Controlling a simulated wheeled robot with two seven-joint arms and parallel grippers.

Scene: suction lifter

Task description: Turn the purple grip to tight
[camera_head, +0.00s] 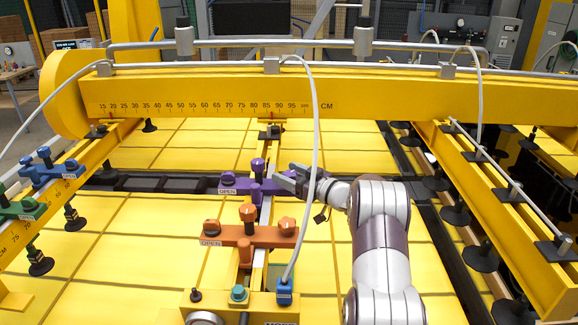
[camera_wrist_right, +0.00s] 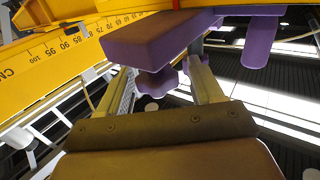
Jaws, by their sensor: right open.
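The purple clamp (camera_head: 243,187) sits across the centre rail, with an OPEN label at its left end and an upright purple knob (camera_head: 258,166) on top. My right gripper (camera_head: 287,179) is at the clamp's right end. In the right wrist view my right gripper (camera_wrist_right: 163,88) has its two fingers apart, one on each side of a small purple grip (camera_wrist_right: 165,80). The purple block (camera_wrist_right: 158,38) is just beyond the fingertips. I cannot tell whether the fingers touch the grip. In the head view the gripper partly hides that end of the clamp. My left gripper is not in view.
An orange clamp (camera_head: 250,236), also labelled OPEN, crosses the rail nearer to me. A white hose (camera_head: 316,120) arches down close to my right gripper. A yellow beam (camera_head: 200,97) with a centimetre scale spans the back. Blue and green clamps (camera_head: 48,172) are at the left.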

